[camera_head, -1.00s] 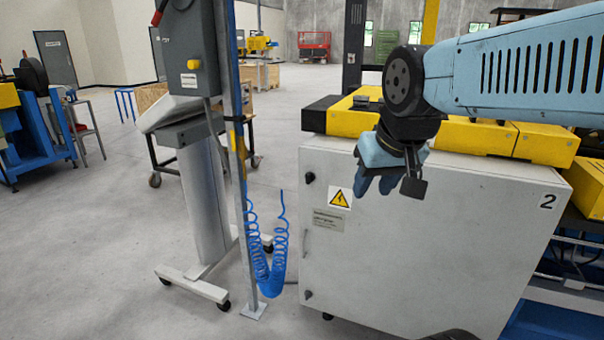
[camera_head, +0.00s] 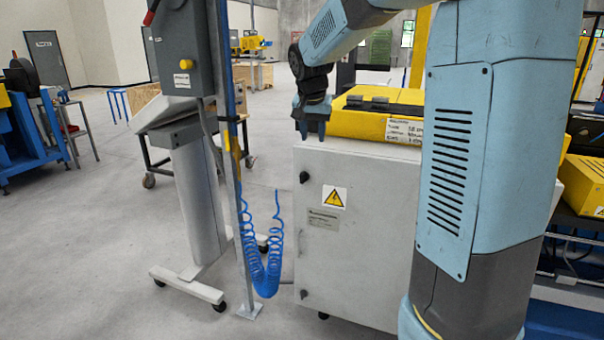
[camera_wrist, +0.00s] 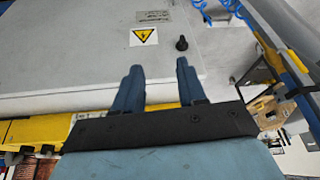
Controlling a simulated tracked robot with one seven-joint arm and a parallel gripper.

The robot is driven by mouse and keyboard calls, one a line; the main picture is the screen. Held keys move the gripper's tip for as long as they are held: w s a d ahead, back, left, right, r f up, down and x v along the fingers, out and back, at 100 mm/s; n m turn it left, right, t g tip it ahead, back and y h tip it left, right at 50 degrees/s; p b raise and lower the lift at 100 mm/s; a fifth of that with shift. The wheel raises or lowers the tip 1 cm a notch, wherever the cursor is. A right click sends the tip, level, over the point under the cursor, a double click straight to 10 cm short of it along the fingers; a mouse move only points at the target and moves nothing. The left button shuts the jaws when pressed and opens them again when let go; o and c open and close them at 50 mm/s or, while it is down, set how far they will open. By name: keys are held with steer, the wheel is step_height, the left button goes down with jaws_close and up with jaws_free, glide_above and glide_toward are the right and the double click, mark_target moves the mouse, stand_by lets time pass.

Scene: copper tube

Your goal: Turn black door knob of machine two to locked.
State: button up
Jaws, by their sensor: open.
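The cabinet of machine two (camera_head: 365,235) is a pale grey box with a yellow warning label (camera_head: 334,197) on its front door. A small black door knob (camera_head: 304,177) sits near the door's upper left corner, and a second black knob (camera_head: 304,294) is near the lower left corner. The upper knob shows in the wrist view (camera_wrist: 182,43), just beyond the right fingertip in the picture. Its turn position is too small to read. My gripper (camera_head: 312,132) points down above the upper knob, open and empty, apart from it. Both blue fingers show in the wrist view (camera_wrist: 158,68).
A grey stand (camera_head: 200,190) on wheels and a thin post (camera_head: 232,170) with a coiled blue hose (camera_head: 264,265) stand left of the cabinet. Yellow machine parts (camera_head: 375,118) lie on the cabinet top. My arm covers the cabinet's right side.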

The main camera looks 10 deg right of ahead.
steer(key=m+h, duration=0.1)
steer(key=m, duration=0.1)
glide_toward(302, 174)
steer(key=x, duration=0.9)
steer(key=shift+s, duration=0.1)
steer(key=shift+r, duration=0.1)
steer(key=shift+c, duration=0.4)
